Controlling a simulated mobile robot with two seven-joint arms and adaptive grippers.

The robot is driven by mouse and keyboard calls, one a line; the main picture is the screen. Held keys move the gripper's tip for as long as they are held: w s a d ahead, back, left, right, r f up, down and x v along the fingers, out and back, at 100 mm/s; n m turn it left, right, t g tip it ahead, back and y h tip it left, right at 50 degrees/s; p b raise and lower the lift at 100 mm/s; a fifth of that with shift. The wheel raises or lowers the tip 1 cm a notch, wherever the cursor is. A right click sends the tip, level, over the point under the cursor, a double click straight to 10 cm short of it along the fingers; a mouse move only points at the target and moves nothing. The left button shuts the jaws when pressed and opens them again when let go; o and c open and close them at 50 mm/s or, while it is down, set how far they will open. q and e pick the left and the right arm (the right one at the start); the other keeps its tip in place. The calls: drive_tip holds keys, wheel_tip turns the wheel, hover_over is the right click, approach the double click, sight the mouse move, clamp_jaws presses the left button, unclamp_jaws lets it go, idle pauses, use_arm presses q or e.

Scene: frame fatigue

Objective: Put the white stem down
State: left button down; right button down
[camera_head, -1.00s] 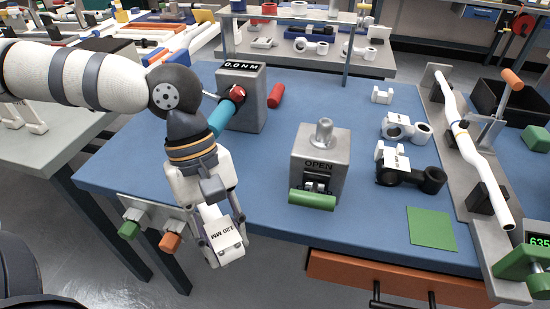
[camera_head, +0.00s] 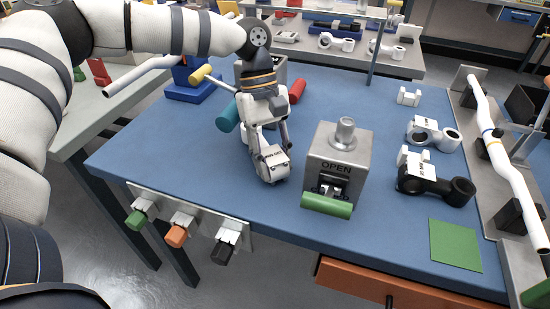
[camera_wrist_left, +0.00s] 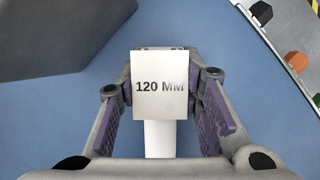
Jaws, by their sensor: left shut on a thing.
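The white stem (camera_wrist_left: 160,112) is a pale block marked 120 MM with a shaft running back between my fingers. My left gripper (camera_head: 271,166) is shut on it. In the head view the gripper points down over the blue bench (camera_head: 180,150), left of the grey OPEN block (camera_head: 333,160). The stem's marked end is low over the bench top; I cannot tell whether it touches. In the left wrist view, blue bench surface shows around the stem. My right gripper is not in view.
A grey box stands behind my gripper, with teal (camera_head: 228,117) and red (camera_head: 298,91) cylinders near it. Green (camera_head: 137,219), orange (camera_head: 176,236) and black (camera_head: 222,253) handles hang at the front edge. Clear bench lies left of the gripper. A green mat (camera_head: 455,245) lies at right.

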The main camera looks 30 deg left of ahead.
sight(263, 145)
use_arm(q)
drive_tip(key=shift+s, duration=0.1)
drive_tip(key=c, duration=1.1)
unclamp_jaws()
drive_tip(key=shift+f, duration=0.1)
drive_tip(key=shift+r, duration=0.3)
drive_tip(key=v, duration=1.2)
drive_tip(key=shift+b, duration=0.4)
drive_tip(key=shift+f, duration=0.1)
